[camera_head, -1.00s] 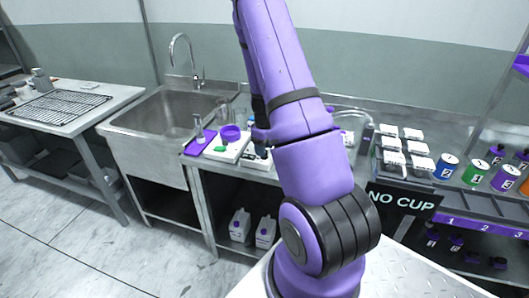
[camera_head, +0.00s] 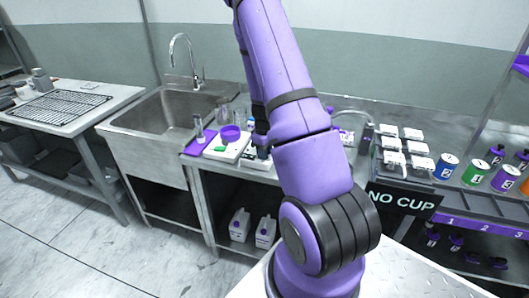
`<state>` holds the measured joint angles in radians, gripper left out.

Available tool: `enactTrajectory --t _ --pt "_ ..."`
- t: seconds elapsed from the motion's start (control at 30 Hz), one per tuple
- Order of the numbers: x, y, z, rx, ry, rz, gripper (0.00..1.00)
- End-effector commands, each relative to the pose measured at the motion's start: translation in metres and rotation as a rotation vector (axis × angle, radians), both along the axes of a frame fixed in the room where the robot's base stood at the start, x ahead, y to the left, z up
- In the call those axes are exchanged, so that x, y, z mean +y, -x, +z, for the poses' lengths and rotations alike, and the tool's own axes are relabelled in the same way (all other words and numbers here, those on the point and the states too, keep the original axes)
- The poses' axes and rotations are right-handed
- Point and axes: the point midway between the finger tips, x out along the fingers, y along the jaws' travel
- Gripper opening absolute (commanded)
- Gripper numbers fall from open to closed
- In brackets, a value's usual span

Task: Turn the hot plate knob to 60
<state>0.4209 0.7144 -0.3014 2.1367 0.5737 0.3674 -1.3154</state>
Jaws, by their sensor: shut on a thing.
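A white boxy device, which looks like the hot plate (camera_head: 252,161), sits on the steel counter right of the sink. My arm covers its right part. My gripper (camera_head: 263,151) is small and dark at the device's front edge, partly hidden by my purple arm. It is shut on what appears to be the hot plate knob. The knob and its scale are too small and covered to read.
Left of the hot plate are a white device with a purple bowl (camera_head: 230,132) and a purple tray (camera_head: 198,144). A sink (camera_head: 165,107) lies further left. On the right are white-topped containers, a NO CUP sign (camera_head: 403,200) and several coloured cans.

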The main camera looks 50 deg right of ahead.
Motion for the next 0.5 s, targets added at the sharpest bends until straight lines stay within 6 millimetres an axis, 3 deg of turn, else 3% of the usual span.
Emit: enactTrajectory --t 0.27,0.5 --pt "-0.0001 -0.0001 0.0002 0.0 0.0 -0.102 0.03" --pt "0.0002 -0.0001 0.0002 0.0 0.0 -0.297 0.03"
